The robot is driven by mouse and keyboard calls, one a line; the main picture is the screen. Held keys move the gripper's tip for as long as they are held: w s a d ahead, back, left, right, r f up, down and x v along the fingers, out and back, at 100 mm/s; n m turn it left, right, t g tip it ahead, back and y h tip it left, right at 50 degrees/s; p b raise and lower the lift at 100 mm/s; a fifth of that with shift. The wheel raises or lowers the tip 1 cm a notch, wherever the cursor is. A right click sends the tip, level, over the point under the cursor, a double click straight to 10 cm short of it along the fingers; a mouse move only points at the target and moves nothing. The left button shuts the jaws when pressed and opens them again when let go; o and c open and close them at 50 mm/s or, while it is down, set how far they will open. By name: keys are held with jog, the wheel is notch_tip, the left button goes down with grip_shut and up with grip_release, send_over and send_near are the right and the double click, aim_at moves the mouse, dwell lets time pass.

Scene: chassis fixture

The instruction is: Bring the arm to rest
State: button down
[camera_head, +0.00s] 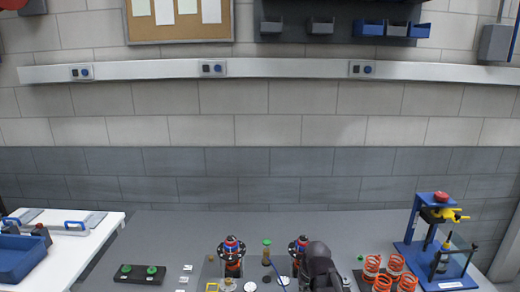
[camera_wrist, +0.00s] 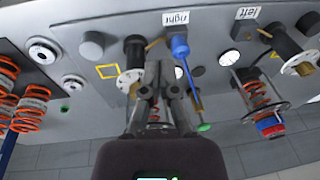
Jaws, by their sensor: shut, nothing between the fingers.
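My gripper (camera_wrist: 160,72) is in the middle of the wrist view, with its dark fingers together and nothing between them. It hangs over the grey bench (camera_wrist: 90,130), near a black post with a pale flange (camera_wrist: 130,80) and a blue-handled tool (camera_wrist: 180,46). Whether the fingers touch anything below cannot be told. In the head view, my dark arm end shows at the lower edge, in front of the right-hand strut (camera_head: 299,246) and partly hiding it. The fingertips cannot be made out there.
Another strut (camera_head: 231,250) and a green-topped item (camera_head: 267,250) stand nearby. Orange springs (camera_head: 372,266) and a blue press (camera_head: 418,225) stand at right. The rear bench is clear.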

jog(key=s+d+g+h, duration=0.1)
jog(key=s+d, duration=0.2)
jog(key=s, duration=0.5)
jog(key=shift+s+d+f+g, duration=0.2)
jog(key=shift+s+f+g, duration=0.1)
jog(key=shift+g, duration=0.1)
